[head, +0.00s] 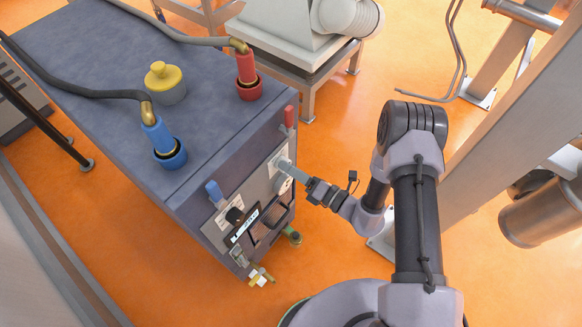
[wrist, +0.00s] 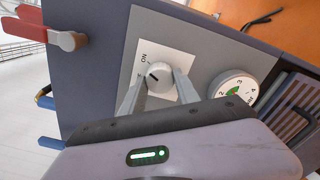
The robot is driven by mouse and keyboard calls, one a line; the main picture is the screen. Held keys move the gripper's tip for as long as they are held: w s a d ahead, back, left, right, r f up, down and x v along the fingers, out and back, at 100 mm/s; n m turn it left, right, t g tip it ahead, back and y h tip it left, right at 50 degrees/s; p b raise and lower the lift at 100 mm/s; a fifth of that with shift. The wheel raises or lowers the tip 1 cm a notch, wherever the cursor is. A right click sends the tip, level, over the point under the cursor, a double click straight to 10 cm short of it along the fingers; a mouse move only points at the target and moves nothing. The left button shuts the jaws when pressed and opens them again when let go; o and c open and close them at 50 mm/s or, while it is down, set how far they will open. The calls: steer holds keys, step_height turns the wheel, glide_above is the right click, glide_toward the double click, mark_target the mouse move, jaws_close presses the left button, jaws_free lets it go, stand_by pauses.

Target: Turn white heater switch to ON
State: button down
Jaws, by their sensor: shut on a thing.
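The white heater switch (wrist: 158,77) is a round white knob with a dark mark on its face, set on a white plate (wrist: 172,48) marked ON on the machine's grey front panel. The mark points towards the upper left in the wrist view, near the ON lettering. My gripper (wrist: 160,80) is shut on the knob, with one finger on each side of it. In the head view my gripper (head: 284,166) reaches the upper part of the front panel, and its fingers hide the knob there.
A round dial with numbers (wrist: 234,90) sits close beside the switch. A red lever (wrist: 68,40) sticks out from the panel, and a blue lever (head: 214,190) is lower left of my gripper. Hoses with blue (head: 158,135) and red (head: 246,70) fittings top the machine.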

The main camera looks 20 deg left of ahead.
steer(key=shift+m, duration=0.4)
steer(key=c, duration=0.9)
jaws_free()
steer(key=shift+d, duration=0.15)
steer(key=p+v, duration=0.3)
steer(key=v, duration=1.4)
steer(key=shift+s+p, duration=0.2)
steer(key=shift+p, duration=0.1)
steer(key=shift+d, duration=0.1)
